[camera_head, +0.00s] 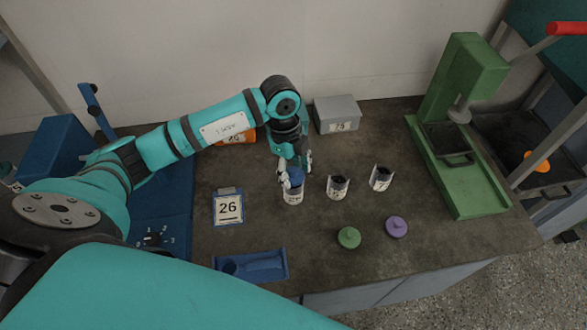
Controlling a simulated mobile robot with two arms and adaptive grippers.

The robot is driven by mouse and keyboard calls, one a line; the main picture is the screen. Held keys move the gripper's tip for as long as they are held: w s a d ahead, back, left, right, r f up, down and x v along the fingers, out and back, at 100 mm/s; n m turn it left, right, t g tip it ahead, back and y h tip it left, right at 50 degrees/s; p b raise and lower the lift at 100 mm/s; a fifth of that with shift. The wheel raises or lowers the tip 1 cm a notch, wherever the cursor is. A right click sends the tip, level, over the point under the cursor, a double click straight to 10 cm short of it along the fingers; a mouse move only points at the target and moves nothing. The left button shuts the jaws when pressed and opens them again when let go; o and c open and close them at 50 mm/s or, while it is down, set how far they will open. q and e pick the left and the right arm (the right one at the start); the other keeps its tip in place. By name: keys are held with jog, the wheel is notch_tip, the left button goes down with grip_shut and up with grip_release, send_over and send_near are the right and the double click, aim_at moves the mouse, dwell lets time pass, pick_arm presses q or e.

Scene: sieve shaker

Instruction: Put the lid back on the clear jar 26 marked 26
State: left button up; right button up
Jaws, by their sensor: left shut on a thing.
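My left gripper (292,178) reaches in from the left and is shut on a blue lid (297,174). The lid is at the mouth of a clear jar (293,196) with a white label. I cannot tell whether it is seated or just above the rim, and the label is too small to read. My right gripper is not in view.
A green lid (349,238) and a purple lid (396,227) lie in front of the jars. A blue tray (262,266) is at the front edge. A grey box (337,115) and an orange box (238,138) stand behind. A green press (462,140) stands at the right.

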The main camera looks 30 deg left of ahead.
pick_arm(q)
jog(key=o, duration=1.4)
jog(key=shift+r+p, duration=2.9)
jog(key=shift+r, duration=0.65)
jog(key=shift+c, duration=0.5)
grip_shut()
